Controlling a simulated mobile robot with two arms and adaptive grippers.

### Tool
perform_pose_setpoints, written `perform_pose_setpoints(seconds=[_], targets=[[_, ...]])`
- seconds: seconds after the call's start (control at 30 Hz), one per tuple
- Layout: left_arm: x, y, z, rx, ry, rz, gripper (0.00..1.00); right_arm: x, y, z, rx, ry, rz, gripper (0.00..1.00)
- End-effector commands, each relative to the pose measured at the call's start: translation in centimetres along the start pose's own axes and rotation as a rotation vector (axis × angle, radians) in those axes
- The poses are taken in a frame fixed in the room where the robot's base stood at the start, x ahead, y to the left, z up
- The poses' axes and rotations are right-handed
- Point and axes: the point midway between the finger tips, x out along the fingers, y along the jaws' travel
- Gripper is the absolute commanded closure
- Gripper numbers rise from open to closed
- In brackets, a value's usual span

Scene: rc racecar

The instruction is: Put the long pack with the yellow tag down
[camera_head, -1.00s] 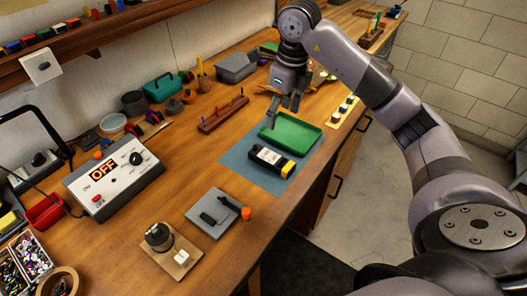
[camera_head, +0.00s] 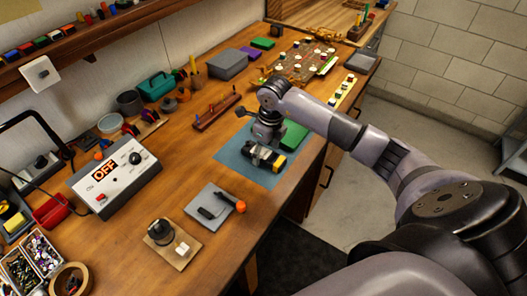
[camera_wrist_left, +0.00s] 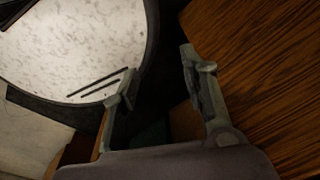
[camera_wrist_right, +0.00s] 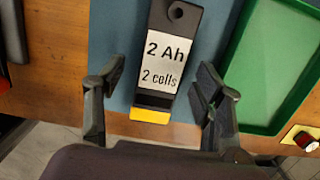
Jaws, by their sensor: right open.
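The long black pack (camera_head: 264,155) lies on the blue mat (camera_head: 233,162). In the right wrist view the pack (camera_wrist_right: 168,62) has a white label reading "2 Ah 2 cells" and a yellow tag at its near end. My right gripper (camera_wrist_right: 158,82) is open, with one finger to each side of the pack and a gap on both sides. In the head view it is right above the pack and hides part of it. My left gripper (camera_wrist_left: 160,85) shows only in the left wrist view, open and empty.
A grey plate (camera_head: 213,205) with a black part and orange-tipped tool lies nearer. A control box (camera_head: 115,175) reads OFF. A wooden rack (camera_head: 216,113) stands behind the mat.

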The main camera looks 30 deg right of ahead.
Motion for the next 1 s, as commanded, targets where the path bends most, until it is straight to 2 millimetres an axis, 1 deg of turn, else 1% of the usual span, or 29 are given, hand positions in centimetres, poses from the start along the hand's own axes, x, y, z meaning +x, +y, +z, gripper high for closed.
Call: perform_pose_setpoints(seconds=[0.03,0.13,0.37,1.0], targets=[[-0.4,0.1,0.4,0.0,-0.007,0.001,0.6,0.5,0.0,-0.1,0.002,0.003,0.002,0.38],[-0.6,0.1,1.0,0.0,-0.016,0.002,0.6,1.3,-0.1,0.0,0.002,0.001,-0.001,0.38],[-0.5,0.2,1.3,0.0,-0.021,0.002,0.6,1.6,-0.1,0.0,0.0,0.0,-0.002,0.38],[-0.5,0.1,0.8,0.0,-0.013,0.001,0.6,1.5,-0.1,0.0,0.001,0.0,-0.002,0.8]])
